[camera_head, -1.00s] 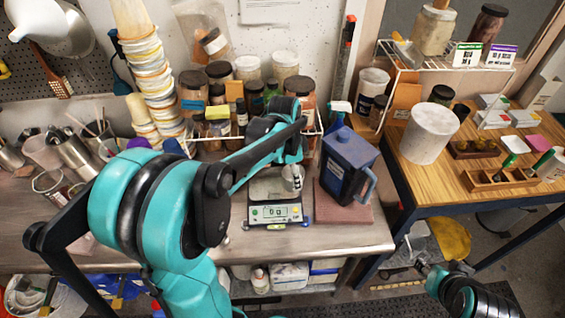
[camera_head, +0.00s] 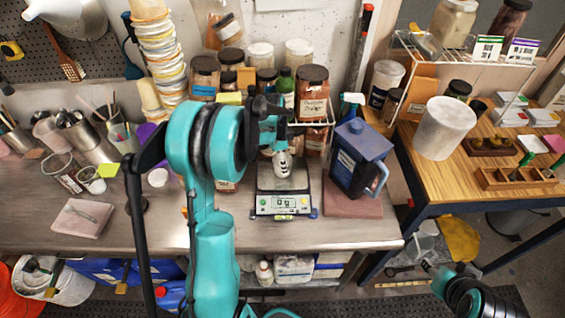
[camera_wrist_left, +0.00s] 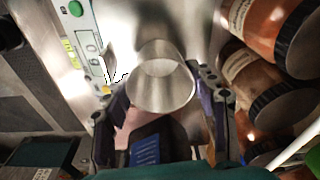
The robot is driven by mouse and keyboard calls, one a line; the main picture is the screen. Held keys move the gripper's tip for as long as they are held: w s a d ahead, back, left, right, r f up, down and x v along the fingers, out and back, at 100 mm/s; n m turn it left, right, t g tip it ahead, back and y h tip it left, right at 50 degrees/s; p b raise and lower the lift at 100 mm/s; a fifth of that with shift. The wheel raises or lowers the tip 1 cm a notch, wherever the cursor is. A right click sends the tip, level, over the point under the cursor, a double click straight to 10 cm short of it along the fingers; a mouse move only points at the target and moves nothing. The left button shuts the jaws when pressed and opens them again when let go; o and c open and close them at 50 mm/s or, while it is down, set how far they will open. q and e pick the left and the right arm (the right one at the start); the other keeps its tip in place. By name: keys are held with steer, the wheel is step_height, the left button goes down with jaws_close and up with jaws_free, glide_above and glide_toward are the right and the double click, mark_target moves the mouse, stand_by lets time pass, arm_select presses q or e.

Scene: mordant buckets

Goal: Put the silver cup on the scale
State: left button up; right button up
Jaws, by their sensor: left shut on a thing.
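The silver cup (camera_head: 283,165) is small and metallic. My left gripper (camera_head: 275,142) is shut on it and holds it over the rear part of the scale's plate. In the left wrist view the cup (camera_wrist_left: 161,82) sits between the two fingers, with its round rim toward the camera. The scale (camera_head: 283,206) has a steel plate and a green-framed front panel with a display. I cannot tell whether the cup touches the plate.
A dark blue jug (camera_head: 358,158) stands just right of the scale on a reddish board (camera_head: 350,205). Jars (camera_head: 313,95) crowd behind the scale. Stacked tubs (camera_head: 160,50) and a pink board (camera_head: 82,218) are to the left. Bare steel bench lies in front of the scale.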

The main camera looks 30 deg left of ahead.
arm_select(q)
steer(key=shift+f, duration=0.15)
steer(key=shift+f, duration=0.1)
steer(key=o, duration=1.2)
steer(key=shift+c, duration=0.2)
